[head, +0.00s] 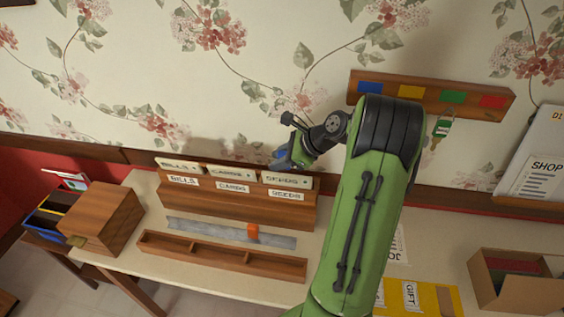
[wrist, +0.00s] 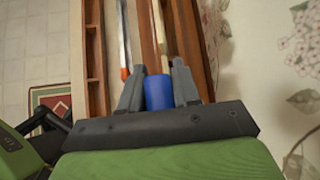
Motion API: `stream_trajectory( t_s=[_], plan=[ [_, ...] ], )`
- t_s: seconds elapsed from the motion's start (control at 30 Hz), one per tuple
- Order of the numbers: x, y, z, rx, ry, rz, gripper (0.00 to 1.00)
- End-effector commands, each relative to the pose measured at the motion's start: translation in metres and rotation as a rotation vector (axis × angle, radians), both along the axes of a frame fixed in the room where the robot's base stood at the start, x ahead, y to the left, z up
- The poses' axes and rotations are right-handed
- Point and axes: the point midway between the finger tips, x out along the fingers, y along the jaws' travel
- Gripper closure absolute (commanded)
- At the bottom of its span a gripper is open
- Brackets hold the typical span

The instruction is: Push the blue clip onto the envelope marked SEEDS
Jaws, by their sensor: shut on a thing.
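My gripper (head: 283,157) is above the right end of the wooden letter rack (head: 230,211), just over the top of the cream envelope marked SEEDS (head: 283,180). In the wrist view my gripper (wrist: 158,88) is shut on the blue clip (wrist: 158,93), which sits between its two grey fingers. A pale envelope edge (wrist: 165,64) shows just beyond the clip. I cannot tell whether the clip touches the envelope. Envelopes marked BILLS (head: 178,165) and CARDS (head: 230,172) stand to the left in the same rack.
A grey strip with an orange slider (head: 253,233) and an empty divided wooden tray (head: 221,257) lie in front of the rack. A wooden box (head: 108,219) stands at left, a cardboard box (head: 515,285) at right. A wall rail with coloured squares (head: 430,97) hangs behind my arm.

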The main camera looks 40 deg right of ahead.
Motion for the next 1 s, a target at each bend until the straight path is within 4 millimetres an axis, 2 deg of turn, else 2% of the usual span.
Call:
stream_trajectory(
  t_s=[0.1,0.27,1.0],
  plan=[
    [0.002,0.000,0.005,-0.004,-0.004,0.002,0.97],
    [0.001,-0.001,0.001,-0.004,-0.005,0.001,0.97],
    [-0.002,-0.010,-0.052,-0.002,-0.004,-0.011,0.97]
  ],
)
